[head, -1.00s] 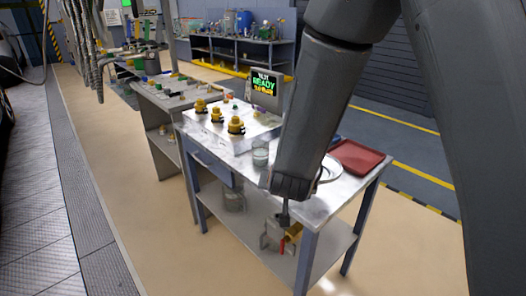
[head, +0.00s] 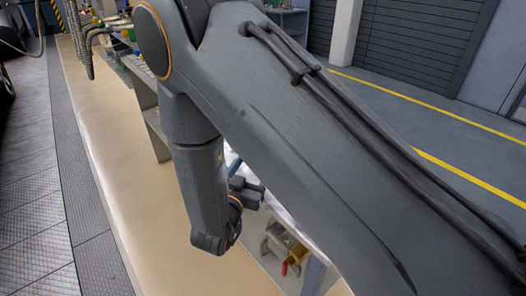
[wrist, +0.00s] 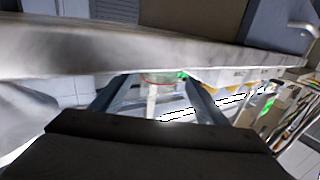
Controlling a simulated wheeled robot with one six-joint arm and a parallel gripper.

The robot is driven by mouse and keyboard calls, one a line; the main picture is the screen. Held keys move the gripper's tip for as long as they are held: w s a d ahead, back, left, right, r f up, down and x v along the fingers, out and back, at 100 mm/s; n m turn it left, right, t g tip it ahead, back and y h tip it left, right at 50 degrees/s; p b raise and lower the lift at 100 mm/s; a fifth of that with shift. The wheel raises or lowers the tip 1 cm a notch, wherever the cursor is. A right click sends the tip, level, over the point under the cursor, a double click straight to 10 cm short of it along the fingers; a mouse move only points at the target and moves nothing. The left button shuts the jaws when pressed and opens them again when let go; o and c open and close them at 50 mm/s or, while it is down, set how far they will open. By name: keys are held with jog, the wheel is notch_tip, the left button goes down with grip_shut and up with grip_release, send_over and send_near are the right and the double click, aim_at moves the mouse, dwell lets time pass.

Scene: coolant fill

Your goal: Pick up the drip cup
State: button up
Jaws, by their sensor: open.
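A clear, greenish cup-like thing (wrist: 164,78) with a thin red line shows small in the wrist view, between my fingers in the picture. I take it for the drip cup, but its outline is unclear. My gripper (wrist: 158,92) is open, with one finger on each side of that view. The cup appears beyond the fingertips, and I cannot tell the distance. In the head view my gripper (head: 248,192) is a dark shape beside the workbench, partly hidden by my wrist. My arm hides most of the bench top and the cup there.
The metal bench edge (wrist: 90,62) crosses the wrist view close to my fingers; that view looks turned over. In the head view, a grey container (head: 284,238) and red-handled valve (head: 285,268) sit low by the bench.

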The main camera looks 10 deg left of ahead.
jog(key=p+x, duration=0.1)
jog(key=x, duration=0.4)
jog(key=shift+w+p, duration=0.15)
jog(key=shift+p, duration=0.25)
jog(key=c, duration=1.2)
